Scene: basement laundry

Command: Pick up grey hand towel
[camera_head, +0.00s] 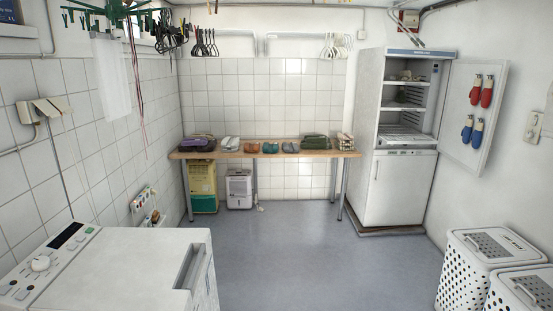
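A long wooden-topped table (223,154) stands against the far tiled wall with a row of small items on it. A light grey, folded-looking item (229,143) lies left of the middle. A darker blue-grey item (291,147) lies right of the middle, near the front edge. Either could be the grey hand towel; at this distance I cannot tell which. Neither of my grippers is in view.
The table also holds a purple item (197,142), a dark green stack (316,142) and small orange-and-teal items (252,148). A white machine (130,262) stands front left, white baskets (462,275) front right, an open fridge (400,185) back right. The floor (290,245) between is clear.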

